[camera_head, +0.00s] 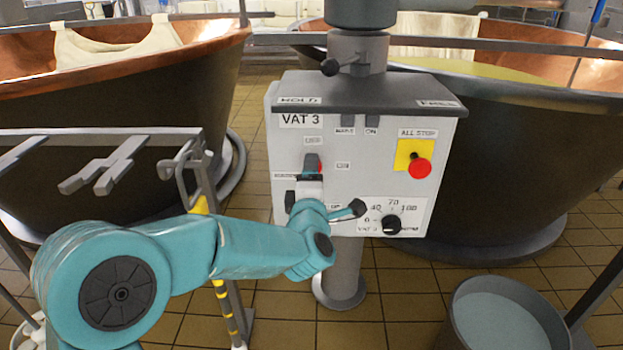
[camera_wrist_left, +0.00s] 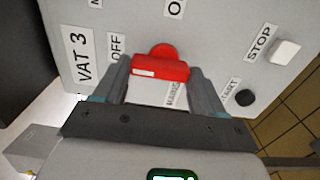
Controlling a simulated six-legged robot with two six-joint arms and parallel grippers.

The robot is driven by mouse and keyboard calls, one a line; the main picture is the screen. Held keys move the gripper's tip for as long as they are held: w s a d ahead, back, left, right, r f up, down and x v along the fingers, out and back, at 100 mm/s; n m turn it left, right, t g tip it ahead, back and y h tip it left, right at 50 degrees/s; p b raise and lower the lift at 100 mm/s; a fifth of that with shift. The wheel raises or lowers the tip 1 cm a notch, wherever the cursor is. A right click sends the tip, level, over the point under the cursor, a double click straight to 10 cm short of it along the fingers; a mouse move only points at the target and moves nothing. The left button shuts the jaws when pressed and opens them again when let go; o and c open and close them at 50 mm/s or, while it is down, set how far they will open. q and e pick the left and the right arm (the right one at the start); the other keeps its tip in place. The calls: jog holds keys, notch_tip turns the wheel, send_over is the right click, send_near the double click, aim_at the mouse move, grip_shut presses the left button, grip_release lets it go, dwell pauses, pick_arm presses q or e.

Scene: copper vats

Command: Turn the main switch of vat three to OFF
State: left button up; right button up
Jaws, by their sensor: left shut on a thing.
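The vat three control box (camera_head: 360,105) is in the middle of the head view, with "VAT 3" at its upper left. My left gripper (camera_head: 312,166) is at the main switch on its left half. In the left wrist view, the fingers of my gripper (camera_wrist_left: 160,80) are shut on the red switch handle (camera_wrist_left: 158,67), one finger at each end. The handle's white-marked end points toward the OFF label (camera_wrist_left: 115,46). The ON label (camera_head: 343,166) is to the right of the switch in the head view. In the head view my gripper hides most of the handle.
A red stop button (camera_head: 420,168) on a yellow plate and a black dial (camera_head: 391,225) are on the box's right side. Copper vats stand at left (camera_head: 130,100) and right (camera_head: 500,150). A grey rail rack (camera_head: 110,145) is at left, a bucket (camera_head: 460,312) at lower right.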

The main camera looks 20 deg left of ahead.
pick_arm(q)
jog(key=o, duration=1)
jog(key=shift+o, duration=0.2)
jog(key=p+v, duration=0.3)
jog(key=v, duration=1.3)
jog(key=shift+s, duration=0.2)
pick_arm(e)
jog(key=shift+s+a+r+g, duration=0.1)
jog(key=shift+s+r+g, duration=0.15)
jog(key=shift+s+r, duration=0.45)
jog(key=shift+s+a+r+g, duration=0.1)
jog(key=shift+s+r+g, duration=0.15)
jog(key=shift+s+r, duration=0.35)
jog(key=shift+w+r, duration=0.15)
